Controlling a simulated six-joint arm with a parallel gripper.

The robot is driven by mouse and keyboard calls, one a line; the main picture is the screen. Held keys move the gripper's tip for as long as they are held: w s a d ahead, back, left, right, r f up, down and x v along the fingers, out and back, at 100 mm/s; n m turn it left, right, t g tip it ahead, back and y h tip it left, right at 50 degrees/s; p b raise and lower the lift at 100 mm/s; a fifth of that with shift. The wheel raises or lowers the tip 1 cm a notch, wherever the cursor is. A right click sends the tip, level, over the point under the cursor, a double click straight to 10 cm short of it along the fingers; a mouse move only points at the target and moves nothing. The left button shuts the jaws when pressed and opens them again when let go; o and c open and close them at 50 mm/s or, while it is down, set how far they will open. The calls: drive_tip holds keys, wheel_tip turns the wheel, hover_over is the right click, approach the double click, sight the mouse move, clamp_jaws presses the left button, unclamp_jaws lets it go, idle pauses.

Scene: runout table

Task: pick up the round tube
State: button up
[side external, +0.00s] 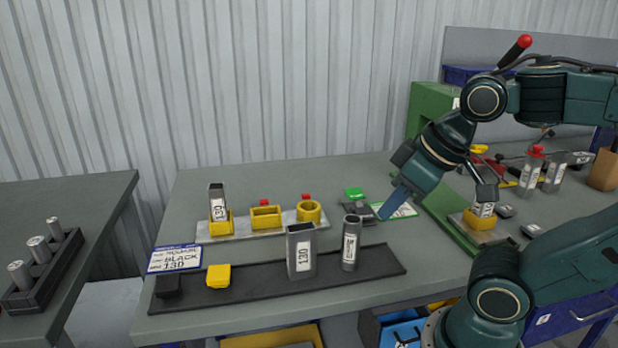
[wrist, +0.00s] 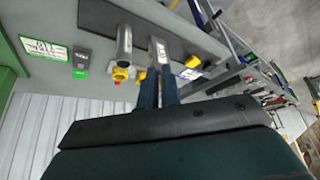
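The round tube (side external: 350,243) is a grey metal cylinder with a white label. It stands upright on the dark mat, right of a taller rectangular tube (side external: 301,251) marked 130. In the wrist view the round tube (wrist: 124,42) shows left of the fingers, and the rectangular tube (wrist: 157,48) lies beyond their tips. My gripper (side external: 387,213) points down and left, to the right of the round tube and apart from it. In the wrist view my gripper (wrist: 159,75) has two blue fingers with a narrow gap between them and nothing visibly held.
The dark mat (side external: 250,294) also carries a yellow block (side external: 218,276) and a black block (side external: 168,286). Yellow fixtures stand on a grey plate (side external: 240,230) behind. A green-and-grey box (side external: 356,195) and a green-edged label (side external: 402,211) lie near my gripper.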

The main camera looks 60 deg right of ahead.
drive_tip(key=o, duration=1.1)
drive_tip(key=shift+o, duration=0.2)
drive_tip(key=n+g, duration=0.6)
drive_tip(key=n, duration=1.4)
approach(353, 217)
drive_tip(key=s+a, duration=0.1)
drive_tip(key=a, duration=0.1)
drive_tip(key=shift+n, duration=0.3)
drive_tip(key=shift+f, duration=0.1)
drive_tip(key=shift+f, duration=4.25)
